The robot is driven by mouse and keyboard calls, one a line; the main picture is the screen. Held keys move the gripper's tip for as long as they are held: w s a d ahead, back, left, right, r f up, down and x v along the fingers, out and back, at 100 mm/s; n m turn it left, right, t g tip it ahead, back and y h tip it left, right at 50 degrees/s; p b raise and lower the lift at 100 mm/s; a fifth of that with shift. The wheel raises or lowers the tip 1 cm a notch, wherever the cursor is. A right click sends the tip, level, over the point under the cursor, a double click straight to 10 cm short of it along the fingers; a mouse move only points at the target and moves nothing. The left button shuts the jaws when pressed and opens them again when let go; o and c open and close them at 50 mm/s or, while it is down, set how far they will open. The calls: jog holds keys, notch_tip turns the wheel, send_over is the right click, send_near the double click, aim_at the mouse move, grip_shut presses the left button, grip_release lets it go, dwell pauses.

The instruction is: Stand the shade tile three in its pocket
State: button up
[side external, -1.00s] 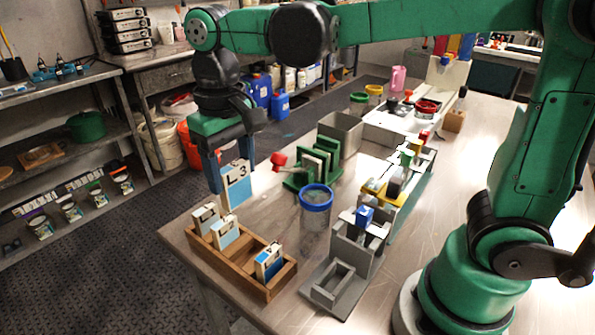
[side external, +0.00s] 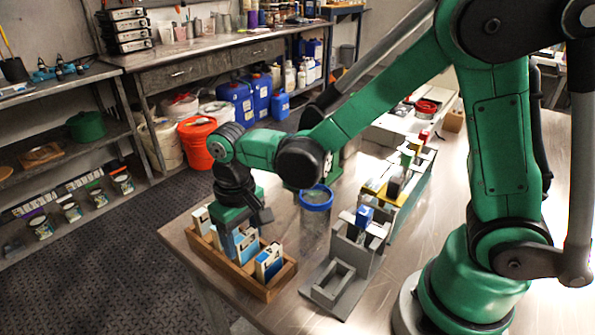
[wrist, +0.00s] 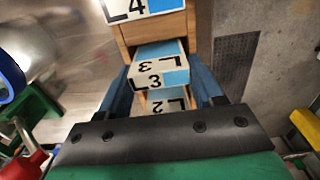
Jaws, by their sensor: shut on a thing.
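The shade tile three (wrist: 158,76), white with a blue patch and marked L 3, is held between the blue fingers of my gripper (wrist: 163,88). In the side view my gripper (side external: 240,244) points down over the wooden rack (side external: 236,279), and the tile (side external: 246,244) stands upright, low at the rack between its neighbours. Tile four (wrist: 146,8) is on one side of it and tile two (wrist: 165,101) on the other. Whether the tile's lower edge rests on the pocket floor is hidden.
Tile four also shows at the rack's near end (side external: 269,262). A clear jar with a blue rim (side external: 316,205) and a grey stepped stand (side external: 345,262) stand right of the rack. The table's left edge runs close beside the rack.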

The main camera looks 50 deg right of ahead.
aim_at(242, 233)
jog(key=o, duration=1.3)
jog(key=shift+f, duration=0.1)
jog(key=shift+c, duration=0.2)
notch_tip(242, 233, up, 11)
jog(key=s+d+f+t, duration=0.1)
jog(key=s+d+t, duration=0.3)
jog(key=d+t, duration=0.3)
jog(key=shift+s+d+f, duration=0.15)
jog(key=shift+s+d, duration=0.2)
jog(key=shift+d, duration=0.4)
